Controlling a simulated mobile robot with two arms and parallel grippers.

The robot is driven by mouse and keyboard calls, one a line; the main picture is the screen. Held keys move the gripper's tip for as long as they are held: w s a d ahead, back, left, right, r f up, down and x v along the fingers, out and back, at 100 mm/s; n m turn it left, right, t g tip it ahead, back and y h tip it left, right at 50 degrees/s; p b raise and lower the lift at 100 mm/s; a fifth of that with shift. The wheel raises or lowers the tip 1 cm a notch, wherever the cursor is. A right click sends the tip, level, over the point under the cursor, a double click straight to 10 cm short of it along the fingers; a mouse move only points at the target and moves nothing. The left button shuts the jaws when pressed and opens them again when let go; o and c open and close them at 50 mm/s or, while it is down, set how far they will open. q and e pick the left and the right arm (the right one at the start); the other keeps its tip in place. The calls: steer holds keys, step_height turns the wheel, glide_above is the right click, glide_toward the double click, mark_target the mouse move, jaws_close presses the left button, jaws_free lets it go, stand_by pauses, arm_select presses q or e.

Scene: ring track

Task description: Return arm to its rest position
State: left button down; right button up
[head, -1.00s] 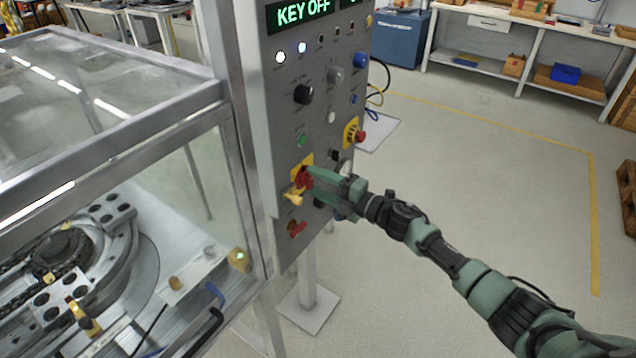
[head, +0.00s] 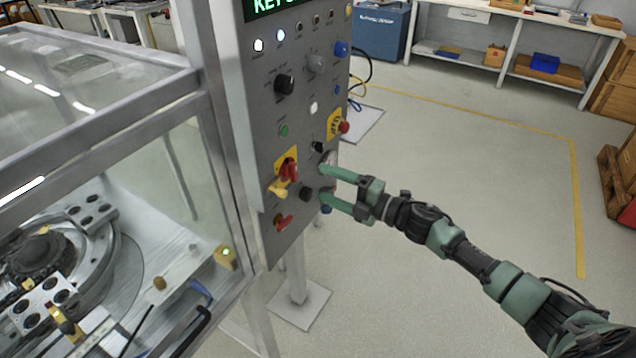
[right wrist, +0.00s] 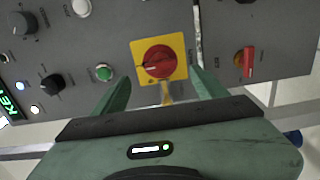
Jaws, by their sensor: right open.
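My right gripper (head: 322,184) is open and empty in front of the lower right part of the grey control panel (head: 262,107). Its green fingers point at the panel, apart from the red rotary switch (head: 288,170) on its yellow plate. In the right wrist view the red switch (right wrist: 160,61) shows ahead, between the two open fingers (right wrist: 160,92). A yellow piece (head: 277,191) hangs at the switch, partly hidden by my gripper body in the wrist view. My right arm reaches in from the lower right. My left gripper is not in view.
A glass-walled machine enclosure (head: 95,75) stands at left, close beside the panel. A second red handle (head: 284,222) sits low on the panel, and a red emergency button (head: 345,127) sits at its right edge. The floor (head: 460,180) to the right is open.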

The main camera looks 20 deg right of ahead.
steer(key=shift+s+d, duration=0.1)
stand_by(0.4)
steer(key=s+d+f+m+h, duration=0.1)
steer(key=d+f+m+h, duration=0.15)
steer(key=f, duration=0.45)
steer(key=s+d+f+m+h, duration=0.1)
steer(key=f+m+h, duration=0.1)
steer(key=f+m, duration=0.35)
steer(key=s+d+f+m+h, duration=0.2)
steer(key=f, duration=0.6)
steer(key=s+d+f+m+g+h, duration=0.1)
steer(key=s+f+m+g+h, duration=0.15)
steer(key=s+f, duration=0.4)
steer(key=s+d+f+m+g+h, duration=0.1)
steer(key=s+f+m, duration=0.25)
steer(key=f, duration=0.65)
steer(key=s+a+f+m+g+h, duration=0.1)
steer(key=s+a+f+m+g, duration=0.15)
steer(key=s+f, duration=0.65)
steer(key=s+a+f+m+g, duration=0.1)
steer(key=s+f+m+g, duration=0.3)
steer(key=s, duration=0.9)
steer(key=s+a+f+g, duration=0.1)
steer(key=s+a+f, duration=0.2)
steer(key=s, duration=0.6)
steer(key=s+a+f+g, duration=0.2)
steer(key=s+a+f, duration=0.1)
steer(key=s, duration=0.6)
steer(key=shift+s+f, duration=0.15)
steer(key=shift+m, duration=0.25)
